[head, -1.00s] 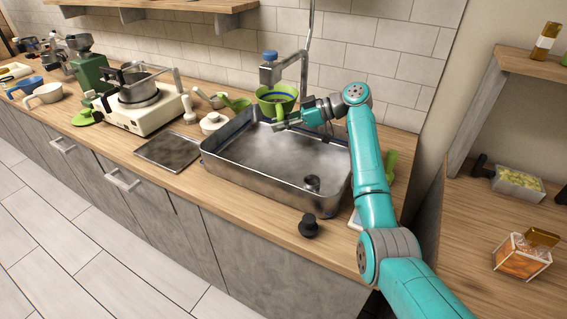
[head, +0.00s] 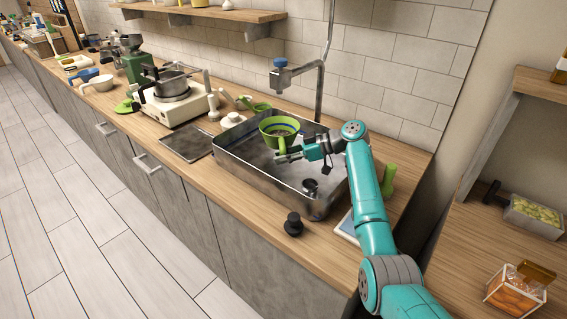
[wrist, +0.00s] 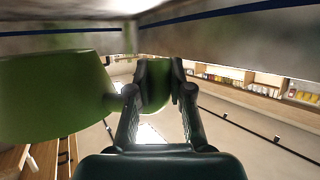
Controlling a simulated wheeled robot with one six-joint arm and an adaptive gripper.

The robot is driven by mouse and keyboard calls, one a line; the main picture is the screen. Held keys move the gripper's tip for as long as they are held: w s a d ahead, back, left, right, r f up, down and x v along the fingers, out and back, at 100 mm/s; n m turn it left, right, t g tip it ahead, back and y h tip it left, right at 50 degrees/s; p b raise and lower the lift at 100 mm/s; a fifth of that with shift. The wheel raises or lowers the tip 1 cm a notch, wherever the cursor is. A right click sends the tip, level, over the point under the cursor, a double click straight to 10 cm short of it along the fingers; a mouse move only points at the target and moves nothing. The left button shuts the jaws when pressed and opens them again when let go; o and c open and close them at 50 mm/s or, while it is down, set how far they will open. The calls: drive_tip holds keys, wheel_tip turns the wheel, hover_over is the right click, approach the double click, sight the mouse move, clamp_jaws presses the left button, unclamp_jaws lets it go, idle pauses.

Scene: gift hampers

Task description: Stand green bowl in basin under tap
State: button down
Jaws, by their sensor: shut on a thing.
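My gripper (head: 287,157) is shut on the handle and holds the bowl upright over the metal basin (head: 229,170); whether the bowl touches the basin floor cannot be told. The wrist view shows the bowl's green side (wrist: 55,95) at left and the handle (wrist: 155,90) between my fingers. The tap (head: 300,70), with a blue top, stands behind the basin. Its spout is above and behind the bowl.
A small dark cylinder (head: 311,187) stands inside the basin at the near right. A black knob-like object (head: 293,224) sits on the counter in front. A hob with a pot (head: 172,88) stands to the left, beside a dark flat plate (head: 187,142). A green object (head: 388,180) stands right of my arm.

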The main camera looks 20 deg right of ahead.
drive_tip(key=shift+f, duration=1.25)
drive_tip(key=shift+s+f, duration=0.1)
drive_tip(key=shift+f, duration=0.5)
drive_tip(key=c, duration=1.1)
unclamp_jaws()
drive_tip(key=shift+f, duration=0.15)
drive_tip(key=shift+o, duration=0.2)
drive_tip(key=shift+f, duration=0.1)
drive_tip(key=shift+r, duration=0.35)
drive_tip(key=v, duration=0.7)
drive_tip(key=shift+d+r, duration=0.2)
drive_tip(key=shift+r, duration=0.35)
